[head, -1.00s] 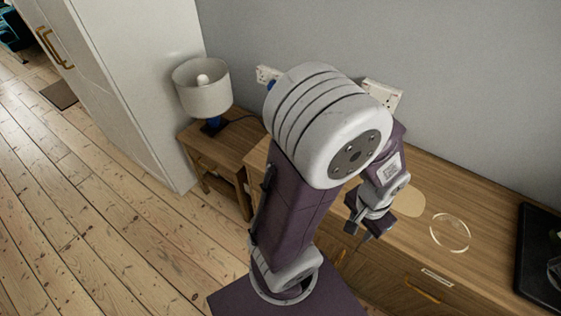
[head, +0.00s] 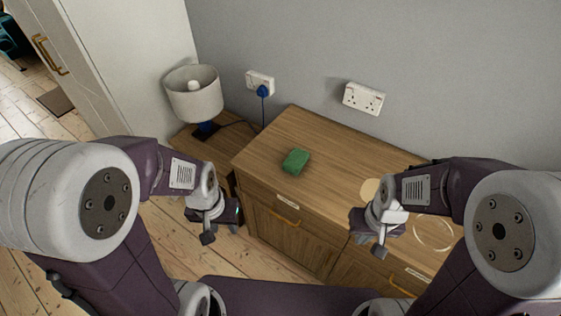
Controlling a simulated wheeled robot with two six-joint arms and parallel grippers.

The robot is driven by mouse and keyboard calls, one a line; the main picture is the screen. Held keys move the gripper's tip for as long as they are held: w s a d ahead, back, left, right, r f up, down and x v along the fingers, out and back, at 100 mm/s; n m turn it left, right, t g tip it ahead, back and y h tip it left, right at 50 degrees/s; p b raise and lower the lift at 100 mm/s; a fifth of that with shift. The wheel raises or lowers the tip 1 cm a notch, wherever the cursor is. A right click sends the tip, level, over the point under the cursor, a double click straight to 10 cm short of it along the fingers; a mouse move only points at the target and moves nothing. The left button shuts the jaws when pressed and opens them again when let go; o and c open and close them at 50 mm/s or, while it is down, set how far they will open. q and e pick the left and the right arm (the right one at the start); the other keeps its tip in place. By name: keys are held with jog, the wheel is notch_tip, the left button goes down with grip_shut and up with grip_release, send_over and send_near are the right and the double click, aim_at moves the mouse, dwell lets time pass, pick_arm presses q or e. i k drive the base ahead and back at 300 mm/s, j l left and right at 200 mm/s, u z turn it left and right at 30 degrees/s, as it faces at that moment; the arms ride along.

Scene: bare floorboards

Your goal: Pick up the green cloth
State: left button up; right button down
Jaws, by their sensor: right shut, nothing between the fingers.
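The green cloth (head: 295,161) is a small folded block on the wooden cabinet top, left of its middle and in plain view. My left gripper (head: 212,232) hangs in front of the cabinet's left end, below and left of the cloth and apart from it. I cannot make out whether its fingers are open. My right gripper (head: 366,241) is below and right of the cloth, by the cabinet's front edge. It is shut and empty, and not touching the cloth.
The wooden cabinet (head: 330,155) stands against a grey wall with sockets (head: 363,98). A lamp (head: 194,93) stands on a side table to the left. A beige disc (head: 369,189) and a clear round dish (head: 433,233) lie near my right arm. The cabinet top around the cloth is clear.

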aim_at(296, 160)
jog(key=z, duration=1.2)
jog(key=u, duration=1.2)
jog(key=i+j+z, duration=0.15)
jog(key=z, duration=0.25)
jog(key=i+j+z, duration=0.1)
jog(key=j+z, duration=0.3)
jog(key=i+j+z, duration=0.1)
jog(key=j+z, duration=0.15)
jog(key=z, duration=0.15)
jog(key=j+z, duration=0.6)
jog(key=z, duration=0.2)
